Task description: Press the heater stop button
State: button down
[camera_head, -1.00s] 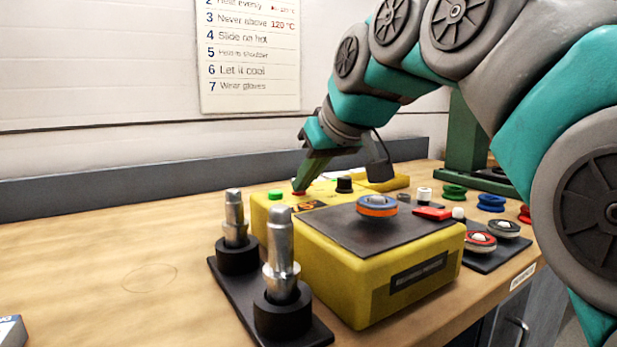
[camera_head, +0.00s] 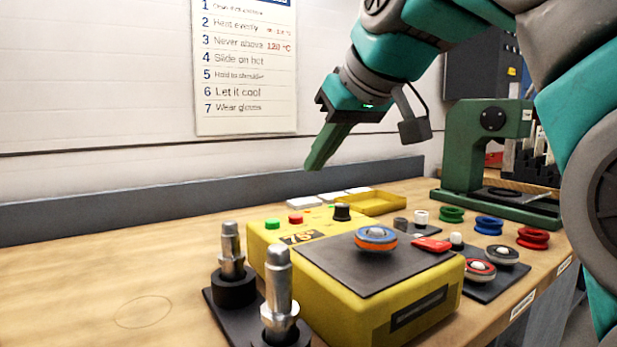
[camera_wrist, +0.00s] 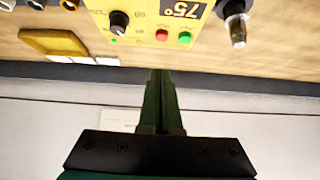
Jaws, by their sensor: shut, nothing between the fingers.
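The yellow heater (camera_head: 360,312) stands on the wooden bench, with its control panel at the far left end. The red stop button (camera_head: 295,219) sits between a green button (camera_head: 272,224) and a black knob (camera_head: 342,212). In the wrist view the red button (camera_wrist: 161,35) shows beside the green button (camera_wrist: 185,37) and the black knob (camera_wrist: 118,22). My gripper (camera_head: 315,165) has its green fingers shut and empty. It hangs above and behind the panel, clear of the red button. Its fingertips (camera_wrist: 161,72) also show in the wrist view, apart from the buttons.
A bearing with an orange and blue ring (camera_head: 375,239) lies on the heater's dark plate. Two metal shafts (camera_head: 278,285) stand upright at front left. A yellow tray (camera_head: 372,203) and a green press (camera_head: 468,150) are behind and right. The bench's left side is clear.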

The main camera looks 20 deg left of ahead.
jog(key=shift+v, duration=1.9)
